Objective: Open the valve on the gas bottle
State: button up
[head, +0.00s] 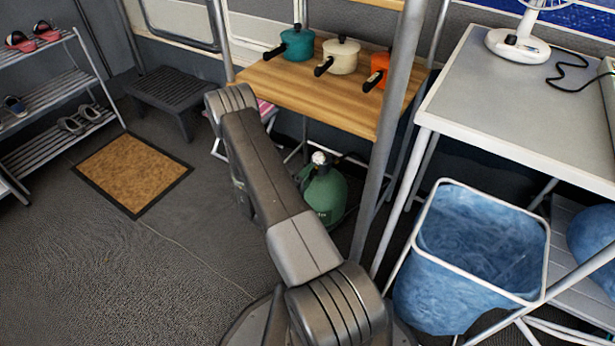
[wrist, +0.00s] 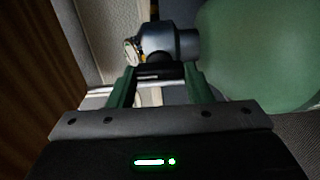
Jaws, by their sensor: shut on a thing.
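The green gas bottle (head: 325,195) stands on the floor under the wooden table, partly hidden by my arm. Its round pale gauge (head: 319,158) shows at the top. In the wrist view the bottle (wrist: 258,55) fills the right side, lying sideways in the picture. Its grey metal neck and the gold-rimmed gauge (wrist: 132,51) are just beyond my fingers. My gripper (wrist: 160,70) has its two green fingers on either side of the dark valve knob (wrist: 158,73) and is shut on it. My arm hides the gripper in the head view.
The wooden table (head: 290,92) carries teal, cream and orange pots. A grey post (head: 385,140) rises right of the bottle. A blue bin (head: 480,240) stands below the white table (head: 500,110). A doormat (head: 132,172) lies on otherwise open floor at left.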

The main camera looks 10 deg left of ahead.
dwell(0.3)
jog(key=o, duration=1)
jog(key=shift+s+a, duration=0.1)
jog(key=p+v, duration=0.3)
jog(key=v, duration=1)
jog(key=shift+s+a+f, duration=0.1)
jog(key=shift+s, duration=0.2)
jog(key=shift+w, duration=0.1)
jog(key=b+x, duration=0.3)
jog(key=x, duration=1)
jog(key=shift+w+d, duration=0.2)
jog(key=shift+w, duration=0.15)
